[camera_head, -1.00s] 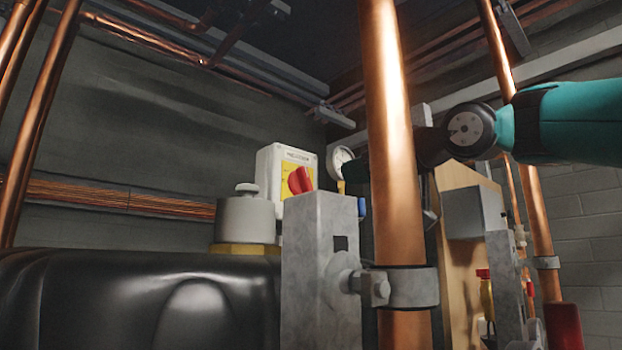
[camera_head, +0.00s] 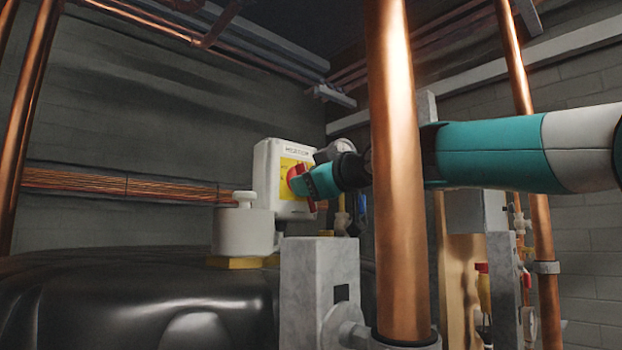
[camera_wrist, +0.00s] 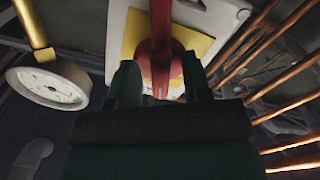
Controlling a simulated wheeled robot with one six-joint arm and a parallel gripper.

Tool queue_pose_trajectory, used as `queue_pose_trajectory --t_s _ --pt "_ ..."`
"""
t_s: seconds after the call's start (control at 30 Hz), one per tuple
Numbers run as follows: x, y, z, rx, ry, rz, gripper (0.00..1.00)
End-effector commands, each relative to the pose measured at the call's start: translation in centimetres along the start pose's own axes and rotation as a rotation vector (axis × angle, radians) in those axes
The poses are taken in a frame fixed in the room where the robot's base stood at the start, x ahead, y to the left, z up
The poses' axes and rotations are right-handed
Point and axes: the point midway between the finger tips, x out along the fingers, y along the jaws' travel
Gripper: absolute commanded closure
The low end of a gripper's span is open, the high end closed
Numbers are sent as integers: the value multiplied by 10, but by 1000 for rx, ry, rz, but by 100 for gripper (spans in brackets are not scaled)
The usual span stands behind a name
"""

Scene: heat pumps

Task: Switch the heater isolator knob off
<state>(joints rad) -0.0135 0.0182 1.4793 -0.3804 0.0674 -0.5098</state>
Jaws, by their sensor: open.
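The heater isolator is a white box (camera_head: 266,165) with a yellow plate (camera_head: 284,180) and a red knob (camera_head: 299,180). It stands behind the black tank in the head view. My gripper (camera_head: 308,184) is at the front of the knob. In the wrist view the red knob (camera_wrist: 160,58) stands between the two dark green fingers of my gripper (camera_wrist: 160,80), in front of the yellow plate (camera_wrist: 132,35). The fingers are open, one on each side of the knob. I cannot tell whether either finger touches it. The gripper hides part of the knob in the head view.
A thick vertical copper pipe (camera_head: 397,150) crosses in front of my arm. A grey metal post (camera_head: 320,285) and a black tank (camera_head: 150,300) stand in the foreground. A round gauge (camera_wrist: 45,88) sits beside the isolator. More copper pipes (camera_wrist: 270,60) run on the other side.

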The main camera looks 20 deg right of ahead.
Motion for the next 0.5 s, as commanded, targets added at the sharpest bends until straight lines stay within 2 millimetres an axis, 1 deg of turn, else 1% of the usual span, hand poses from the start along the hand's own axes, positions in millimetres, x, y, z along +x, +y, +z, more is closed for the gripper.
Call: queue_pose_trajectory --t_s 0.03,0.07,0.1,0.17,0.2,0.23,0.5 --pt "0 0 0 0 0 0 58" --pt "0 0 0 0 0 0 64" --pt "0 0 0 0 0 0 74" --pt "0 0 0 0 0 0 88" --pt "0 0 0 0 0 0 97" --pt "0 0 0 0 0 0 100" --pt "0 0 0 -6 0 0 100"
